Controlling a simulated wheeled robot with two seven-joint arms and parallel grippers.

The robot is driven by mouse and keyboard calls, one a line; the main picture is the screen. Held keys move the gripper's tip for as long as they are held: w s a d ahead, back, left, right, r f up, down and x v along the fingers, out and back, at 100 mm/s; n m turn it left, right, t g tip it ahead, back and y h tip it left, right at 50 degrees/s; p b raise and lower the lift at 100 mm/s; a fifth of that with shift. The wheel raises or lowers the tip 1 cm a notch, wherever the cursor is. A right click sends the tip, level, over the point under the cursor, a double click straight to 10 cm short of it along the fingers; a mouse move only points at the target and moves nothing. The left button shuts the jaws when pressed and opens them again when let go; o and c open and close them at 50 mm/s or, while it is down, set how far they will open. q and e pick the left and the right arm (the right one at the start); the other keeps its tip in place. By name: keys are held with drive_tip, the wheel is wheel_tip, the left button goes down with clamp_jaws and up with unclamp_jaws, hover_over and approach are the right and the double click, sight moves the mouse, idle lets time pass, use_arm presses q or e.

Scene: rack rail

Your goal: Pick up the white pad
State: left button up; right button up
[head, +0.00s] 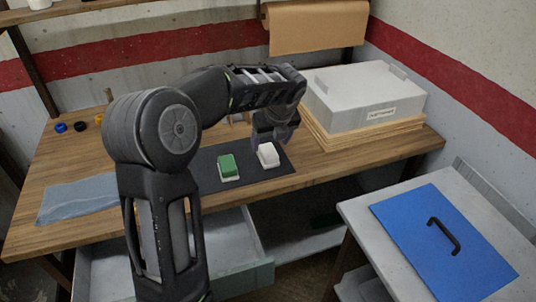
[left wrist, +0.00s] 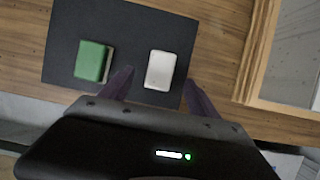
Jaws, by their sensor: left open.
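The white pad (head: 268,155) lies on a dark mat (head: 245,182) on the wooden workbench. It also shows in the left wrist view (left wrist: 159,69), lying flat on the mat (left wrist: 123,33). A green pad (head: 228,166) lies on the mat to its left, and it shows in the left wrist view (left wrist: 91,61). My left gripper (head: 276,138) is above the mat, close to the white pad. In the left wrist view my left gripper (left wrist: 158,76) is open, its two fingers spread to either side of the white pad's near end. My right gripper is not in view.
A labelled grey box (head: 350,105) on stacked boards (head: 385,132) stands right of the mat. A blue cloth (head: 78,198) lies at the left of the bench. A blue panel with a black handle (head: 425,260) lies on a lower side table. An open drawer (head: 235,240) sticks out below.

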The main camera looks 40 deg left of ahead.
sight(268, 150)
use_arm(q)
drive_tip(key=shift+w+a+f, duration=0.1)
drive_tip(key=shift+a+f, duration=0.1)
drive_tip(key=shift+f, duration=0.35)
drive_tip(key=p+x, duration=0.1)
drive_tip(key=x, duration=0.4)
drive_tip(key=shift+w+f, duration=0.15)
drive_tip(key=shift+c, duration=0.3)
drive_tip(key=c, duration=1.4)
wheel_tip(268, 150, up, 10)
drive_tip(key=shift+r, duration=0.1)
idle(0.5)
